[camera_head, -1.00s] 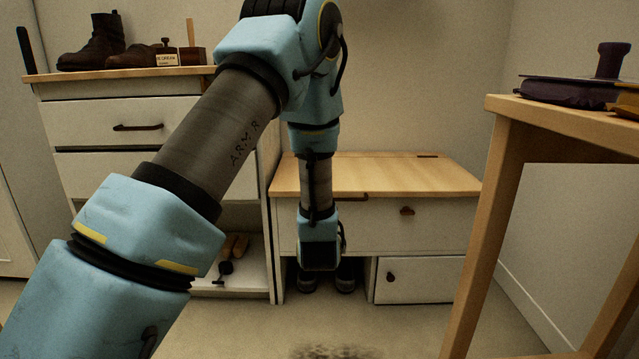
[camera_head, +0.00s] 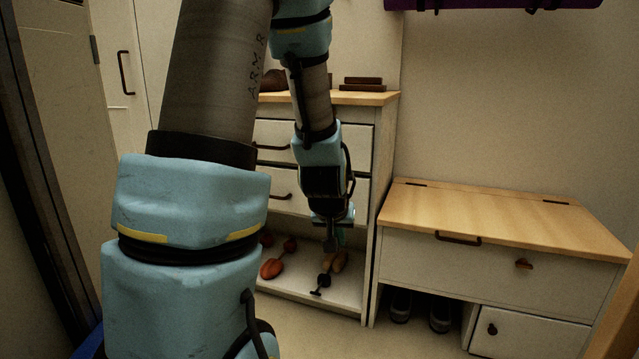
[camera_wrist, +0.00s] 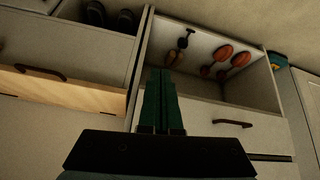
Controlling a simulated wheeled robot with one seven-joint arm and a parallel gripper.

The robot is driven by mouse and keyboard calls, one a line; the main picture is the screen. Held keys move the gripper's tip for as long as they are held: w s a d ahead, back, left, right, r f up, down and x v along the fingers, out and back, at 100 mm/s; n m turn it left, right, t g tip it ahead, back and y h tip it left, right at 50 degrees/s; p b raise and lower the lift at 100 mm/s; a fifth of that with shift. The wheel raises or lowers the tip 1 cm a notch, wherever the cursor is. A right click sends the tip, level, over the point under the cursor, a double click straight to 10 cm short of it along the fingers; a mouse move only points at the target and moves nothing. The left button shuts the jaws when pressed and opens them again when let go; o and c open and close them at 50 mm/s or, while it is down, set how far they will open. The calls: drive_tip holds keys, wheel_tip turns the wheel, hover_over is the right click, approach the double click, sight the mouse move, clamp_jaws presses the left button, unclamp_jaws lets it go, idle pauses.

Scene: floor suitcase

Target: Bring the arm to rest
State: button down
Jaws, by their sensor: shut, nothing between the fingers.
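My arm reaches up and over in the head view, with its forearm hanging down in front of the white cabinet (camera_head: 385,150). My gripper (camera_head: 335,245) points downward at the cabinet's open lower shelf, partly hidden by the wrist. In the wrist view the two green fingers of my gripper (camera_wrist: 161,72) lie together, shut and empty. I cannot tell the exact gap between the fingertips and the shelf.
The open shelf holds red-brown shoe trees (camera_head: 272,268) and a dark tool (camera_head: 320,284). A low wooden-topped bench (camera_head: 500,215) stands to the right, with dark shoes (camera_head: 439,315) beneath. A door (camera_head: 115,60) is at the left. Open floor lies in front of the cabinet.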

drive_tip(key=s+a+r+n+g+y+p, duration=0.1)
drive_tip(key=s+a+r+g+y+p, duration=0.3)
drive_tip(key=s+a, duration=0.85)
wheel_tip(320, 180, up, 38)
drive_tip(key=d+g+h+p, duration=0.1)
drive_tip(key=h+p, duration=0.1)
drive_tip(key=p, duration=3.4)
drive_tip(key=shift+w+d+r, duration=0.15)
drive_tip(key=shift+d+r, duration=0.05)
